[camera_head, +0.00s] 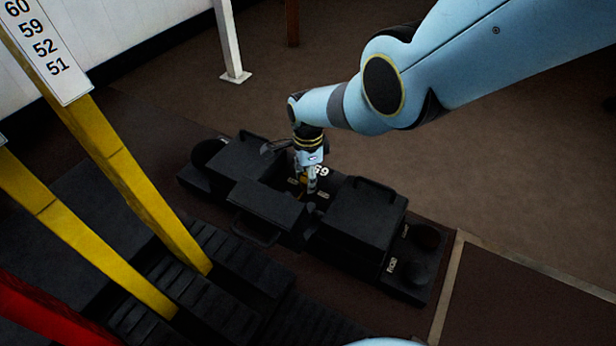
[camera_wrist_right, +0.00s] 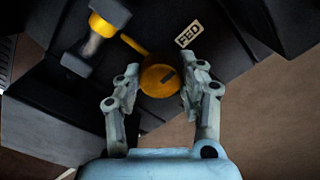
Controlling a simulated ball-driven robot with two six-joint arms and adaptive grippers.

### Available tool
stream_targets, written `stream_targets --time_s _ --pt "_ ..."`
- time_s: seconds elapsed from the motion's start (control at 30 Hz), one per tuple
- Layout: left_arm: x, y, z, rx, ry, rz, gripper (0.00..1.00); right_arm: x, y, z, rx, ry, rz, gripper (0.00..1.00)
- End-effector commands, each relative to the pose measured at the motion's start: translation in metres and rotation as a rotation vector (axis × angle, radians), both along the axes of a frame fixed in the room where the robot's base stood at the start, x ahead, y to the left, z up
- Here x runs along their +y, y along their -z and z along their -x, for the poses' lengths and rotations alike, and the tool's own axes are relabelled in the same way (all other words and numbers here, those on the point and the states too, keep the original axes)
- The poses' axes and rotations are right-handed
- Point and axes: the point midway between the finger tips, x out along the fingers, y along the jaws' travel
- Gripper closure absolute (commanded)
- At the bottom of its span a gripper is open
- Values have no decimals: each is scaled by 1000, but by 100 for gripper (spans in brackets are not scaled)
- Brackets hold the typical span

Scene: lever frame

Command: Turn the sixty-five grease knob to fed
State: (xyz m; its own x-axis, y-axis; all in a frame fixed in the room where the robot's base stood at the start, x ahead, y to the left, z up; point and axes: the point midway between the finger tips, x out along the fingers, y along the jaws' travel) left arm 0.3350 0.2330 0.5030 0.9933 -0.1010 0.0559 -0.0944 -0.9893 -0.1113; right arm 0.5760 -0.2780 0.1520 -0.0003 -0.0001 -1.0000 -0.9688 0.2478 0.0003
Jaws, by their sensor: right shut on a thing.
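In the right wrist view a round yellow knob (camera_wrist_right: 155,82) with a dark mark on its face sits between my right gripper's fingers (camera_wrist_right: 160,90). The gripper is shut on it. A yellow bar (camera_wrist_right: 133,45) extends from the knob toward the upper left. A white FED label (camera_wrist_right: 188,34) lies to the knob's upper right. In the head view my right gripper (camera_head: 308,188) reaches down into the middle of the dark housing (camera_head: 365,215). The knob is mostly hidden there. A white number (camera_head: 321,171) beside the gripper is partly covered and seems to end in 9. My left gripper is not in view.
Yellow levers (camera_head: 150,195) and a red lever (camera_head: 50,315) stand at the left, one with a number plate (camera_head: 45,50). A clear-and-yellow cylinder (camera_wrist_right: 97,40) stands near the knob. A white post (camera_head: 229,40) stands behind. The floor at right is clear.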

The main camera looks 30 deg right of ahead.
Motion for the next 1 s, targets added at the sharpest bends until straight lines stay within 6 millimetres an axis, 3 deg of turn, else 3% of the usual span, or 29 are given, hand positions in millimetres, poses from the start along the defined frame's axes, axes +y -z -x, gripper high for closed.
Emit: stream_targets --time_s 0.5,0.53,0.7,1.0 --pt "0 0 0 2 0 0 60 0 0 0 -1 20 -1 93" --pt "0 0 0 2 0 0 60 0 0 0 -1 20 -1 58" --pt "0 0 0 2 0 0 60 0 0 0 -1 19 -1 37" --pt "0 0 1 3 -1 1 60 0 -1 0 -1 19 0 37"
